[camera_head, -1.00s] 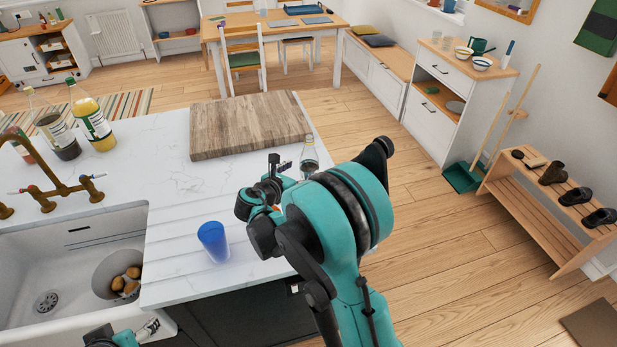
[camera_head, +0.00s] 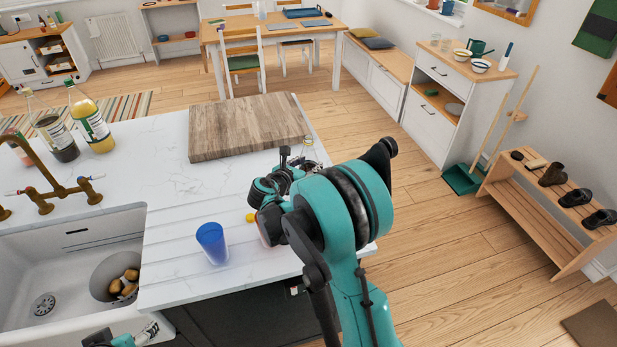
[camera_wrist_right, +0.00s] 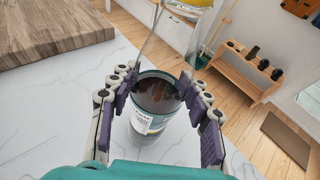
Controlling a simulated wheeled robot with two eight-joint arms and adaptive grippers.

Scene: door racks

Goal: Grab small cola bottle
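The small cola bottle (camera_wrist_right: 156,97) is clear glass with dark liquid, a pale label and a yellow cap. It stands on the white counter near its right edge. In the head view only its upper part (camera_head: 309,148) shows behind my right gripper (camera_head: 292,160). In the right wrist view the bottle is between the two fingers of my right gripper (camera_wrist_right: 158,88). The fingers are apart on either side, their tips close to the glass; I cannot tell whether they touch it. My left gripper (camera_head: 150,330) shows only partly at the bottom edge, and its opening is unclear.
A wooden board (camera_head: 250,125) lies behind the bottle. A blue cup (camera_head: 212,243) and a small yellow object (camera_head: 251,217) are left of my right arm.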

